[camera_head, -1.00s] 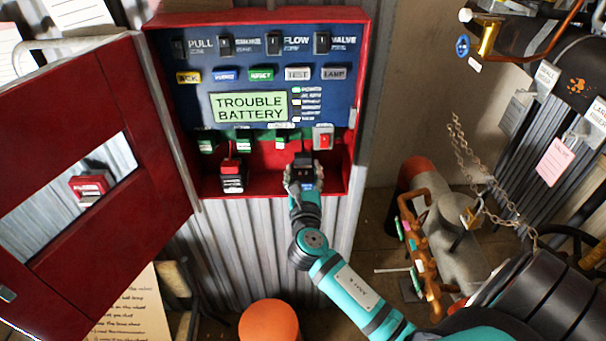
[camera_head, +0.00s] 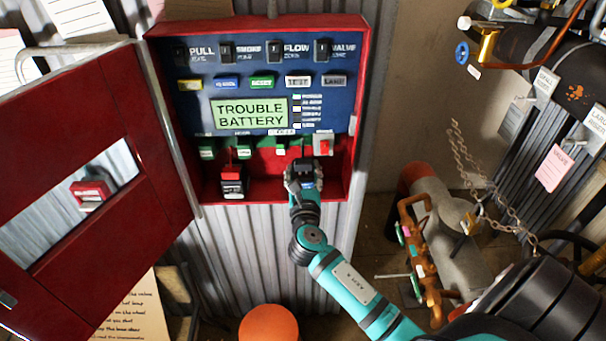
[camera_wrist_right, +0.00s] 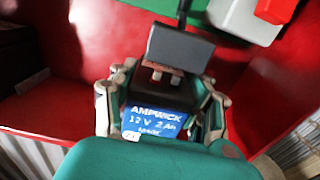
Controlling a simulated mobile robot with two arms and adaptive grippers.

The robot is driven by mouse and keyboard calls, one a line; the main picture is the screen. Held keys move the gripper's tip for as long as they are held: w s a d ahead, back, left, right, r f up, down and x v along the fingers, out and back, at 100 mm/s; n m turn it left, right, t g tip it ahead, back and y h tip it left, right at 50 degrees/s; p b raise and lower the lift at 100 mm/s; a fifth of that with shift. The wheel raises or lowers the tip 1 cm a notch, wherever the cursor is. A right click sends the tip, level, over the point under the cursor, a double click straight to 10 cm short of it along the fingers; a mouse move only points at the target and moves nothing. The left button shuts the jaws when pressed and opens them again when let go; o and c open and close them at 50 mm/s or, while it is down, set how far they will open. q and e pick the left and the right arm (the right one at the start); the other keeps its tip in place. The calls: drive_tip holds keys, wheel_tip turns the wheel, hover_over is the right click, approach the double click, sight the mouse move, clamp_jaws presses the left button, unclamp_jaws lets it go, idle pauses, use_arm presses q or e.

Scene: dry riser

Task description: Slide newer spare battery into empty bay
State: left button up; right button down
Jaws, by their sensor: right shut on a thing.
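My right gripper (camera_head: 304,177) is at the right part of the red panel box's lower compartment. It is shut on a dark battery with a blue label, the spare battery (camera_wrist_right: 155,122), reading AMPWICK 12 V 2 Ah. In the right wrist view, my right gripper's fingers (camera_wrist_right: 160,108) are on both sides of it. A dark block (camera_wrist_right: 178,55) with a cable stands just beyond the battery's top; I cannot tell whether they touch. Another battery (camera_head: 232,185) with a red top stands in the left part of the compartment. My left gripper is not in view.
The red panel box (camera_head: 358,100) has its display (camera_head: 249,113) reading TROUBLE BATTERY. Its red door (camera_head: 100,200) stands open at left. A red switch (camera_head: 323,145) is above the gripper. An orange stool-like object (camera_head: 268,324) stands below; pipes and a chain (camera_head: 500,212) are at right.

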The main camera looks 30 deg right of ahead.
drive_tip(key=c, duration=0.5)
unclamp_jaws()
drive_tip(key=shift+r, duration=0.15)
drive_tip(key=shift+f, duration=0.2)
drive_tip(key=v, duration=1.2)
drive_tip(key=shift+r, duration=0.15)
drive_tip(key=s+a+f+m+g+y, duration=0.1)
drive_tip(key=s+f+m+g+y, duration=0.15)
drive_tip(key=f, duration=0.95)
drive_tip(key=s+a+f+m+g+y, duration=0.2)
drive_tip(key=s+f+m, duration=0.2)
drive_tip(key=f, duration=0.9)
drive_tip(key=s+a+f+m+g+y, duration=0.1)
drive_tip(key=s+f+m+g+y, duration=0.15)
drive_tip(key=f, duration=0.95)
drive_tip(key=s+f+m+g+y, duration=0.1)
drive_tip(key=s+f+m+g, duration=0.1)
drive_tip(key=s+f+m, duration=0.4)
drive_tip(key=s+a+f+m+g+b, duration=0.1)
drive_tip(key=s+f+m, duration=0.5)
drive_tip(key=s, duration=0.8)
drive_tip(key=s+f+m+g+y, duration=0.1)
drive_tip(key=s+f+m+g, duration=0.3)
drive_tip(key=s, duration=0.6)
wheel_tip(320, 180, down, 4)
drive_tip(key=shift+a+r+m+y, duration=0.15)
drive_tip(key=shift+a+m+y, duration=0.15)
drive_tip(key=shift+m, duration=0.8)
